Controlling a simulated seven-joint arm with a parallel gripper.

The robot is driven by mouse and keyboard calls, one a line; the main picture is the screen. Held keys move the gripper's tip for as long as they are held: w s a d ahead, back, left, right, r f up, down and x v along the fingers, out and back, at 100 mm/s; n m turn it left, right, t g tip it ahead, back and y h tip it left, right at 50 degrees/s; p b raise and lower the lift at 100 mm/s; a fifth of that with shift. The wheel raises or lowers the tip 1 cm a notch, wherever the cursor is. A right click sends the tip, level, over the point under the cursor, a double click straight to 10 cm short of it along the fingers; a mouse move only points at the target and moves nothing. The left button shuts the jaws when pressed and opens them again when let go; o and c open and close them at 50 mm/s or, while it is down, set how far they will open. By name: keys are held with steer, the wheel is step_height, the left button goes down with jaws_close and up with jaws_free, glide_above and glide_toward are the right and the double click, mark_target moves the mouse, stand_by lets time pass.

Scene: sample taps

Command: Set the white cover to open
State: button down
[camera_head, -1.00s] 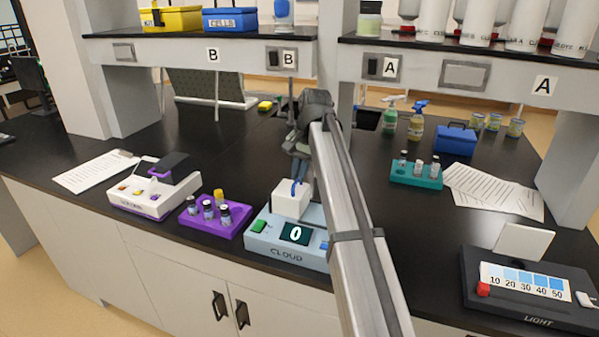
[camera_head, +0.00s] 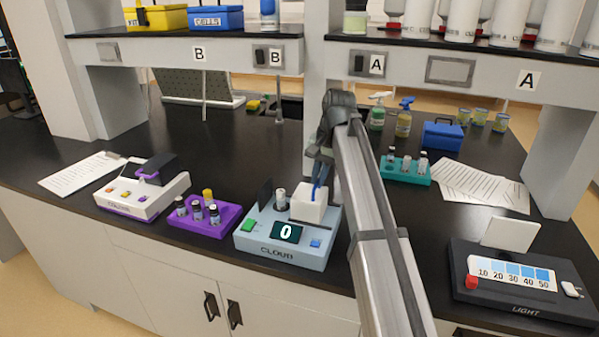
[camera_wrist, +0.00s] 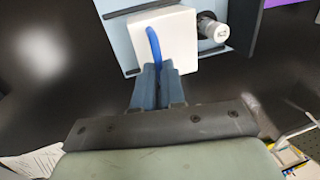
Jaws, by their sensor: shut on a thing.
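The white cover (camera_head: 308,208) is a white box with a blue handle (camera_head: 317,190), at the right side of the light-blue CLOUD device (camera_head: 262,245) in the head view. A capped vial (camera_head: 281,198) stands uncovered on the device, left of the cover. The wrist view also shows the cover (camera_wrist: 182,48), its blue handle (camera_wrist: 153,44) and the vial (camera_wrist: 212,29) beside it. My gripper (camera_wrist: 158,70) is shut on the blue handle. In the head view my gripper (camera_head: 318,176) is above the cover, partly hidden by my arm.
A purple rack (camera_head: 222,225) with several vials and a purple-white device (camera_head: 120,198) stand to the left. A teal rack (camera_head: 407,177) is behind right, and a black LIGHT device (camera_head: 480,293) is at front right. The shelf (camera_head: 230,50) spans the back.

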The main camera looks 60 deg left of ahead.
steer(key=shift+w+d, duration=0.3)
steer(key=c, duration=1.2)
jaws_free()
steer(key=shift+r, duration=0.1)
step_height(320, 180, up, 13)
steer(key=w+d, duration=0.1)
steer(key=d, duration=0.1)
steer(key=shift+w+r, duration=0.2)
steer(key=shift+w, duration=0.2)
